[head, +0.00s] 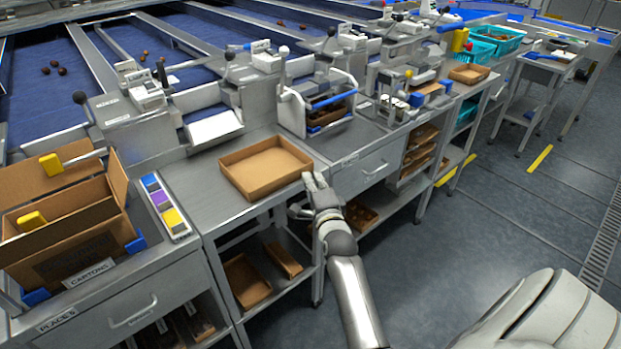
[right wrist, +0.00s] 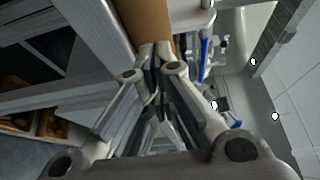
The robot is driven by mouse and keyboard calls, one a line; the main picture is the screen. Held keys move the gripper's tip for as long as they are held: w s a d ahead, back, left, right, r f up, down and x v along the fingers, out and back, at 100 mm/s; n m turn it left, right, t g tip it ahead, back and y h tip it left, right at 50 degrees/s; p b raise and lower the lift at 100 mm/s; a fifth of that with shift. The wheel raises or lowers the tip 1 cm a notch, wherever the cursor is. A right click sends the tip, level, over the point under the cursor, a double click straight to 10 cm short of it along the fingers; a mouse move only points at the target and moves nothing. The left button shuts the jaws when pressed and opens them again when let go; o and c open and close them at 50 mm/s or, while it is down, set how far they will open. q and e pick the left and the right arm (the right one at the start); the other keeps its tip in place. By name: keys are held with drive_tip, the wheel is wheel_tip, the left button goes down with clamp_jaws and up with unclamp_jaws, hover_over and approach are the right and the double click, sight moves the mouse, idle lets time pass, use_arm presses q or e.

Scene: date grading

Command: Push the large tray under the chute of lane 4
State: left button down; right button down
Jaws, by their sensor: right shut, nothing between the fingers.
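The large tray (head: 238,187), a shallow open brown carton that looks empty, lies on the grey metal bench in front of a white sloping chute (head: 213,128). In the right wrist view the tray's brown wall (right wrist: 145,18) shows just beyond the fingers. My right gripper (head: 308,179) is shut and empty at the tray's right front corner; it also shows in the right wrist view (right wrist: 156,52). I cannot tell whether the fingertips touch the tray. My left gripper is not in view. The lane numbers are too small to read.
Cardboard cartons (head: 75,235) and a colour strip (head: 165,205) stand to the left. A lever station with a blue bar (head: 335,98) stands behind the right side. Bench top right of the tray (head: 345,140) is clear. More trays lie on the shelf (head: 245,280) below.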

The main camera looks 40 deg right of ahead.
sight(298, 174)
drive_tip(key=shift+w+a, duration=0.15)
drive_tip(key=shift+w, duration=0.2)
drive_tip(key=shift+w, duration=0.1)
drive_tip(key=shift+w+a, duration=0.4)
drive_tip(key=shift+w, duration=0.45)
drive_tip(key=shift+w+a, duration=0.4)
drive_tip(key=shift+w, duration=0.45)
drive_tip(key=shift+s, duration=0.15)
